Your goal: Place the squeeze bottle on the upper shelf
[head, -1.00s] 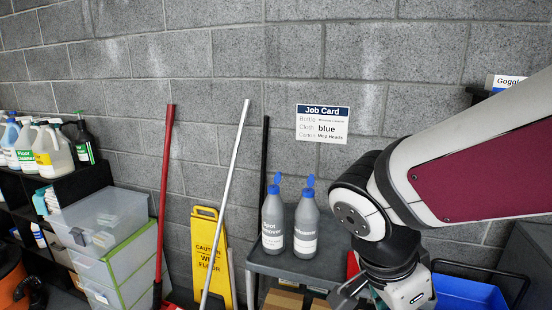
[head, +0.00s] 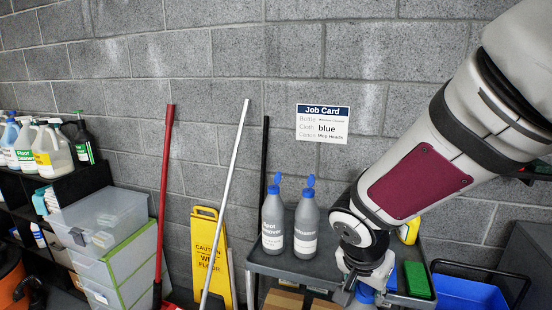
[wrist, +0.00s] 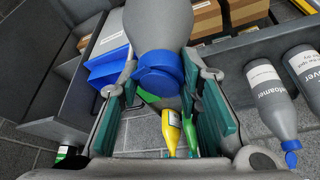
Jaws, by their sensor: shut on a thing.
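The squeeze bottle (wrist: 158,25) is grey with a blue cap (wrist: 158,76), and it lies between the two teal-padded fingers of my gripper (wrist: 162,92) in the wrist view. The gripper is shut on it. In the head view my gripper (head: 366,286) is at the front of the grey cart, with a bit of blue showing between its fingers; most of the bottle is hidden there. The cart's grey upper shelf (head: 292,266) carries two more grey squeeze bottles with blue caps, the left one (head: 273,222) and the right one (head: 306,226), both upright left of my gripper.
A green sponge (head: 417,280) and a yellow item (head: 409,231) are on the cart's right side. A blue bin (head: 468,293) stands right of it. Cartons (head: 284,300) are below the shelf. Mop handles and a yellow floor sign (head: 208,255) stand left.

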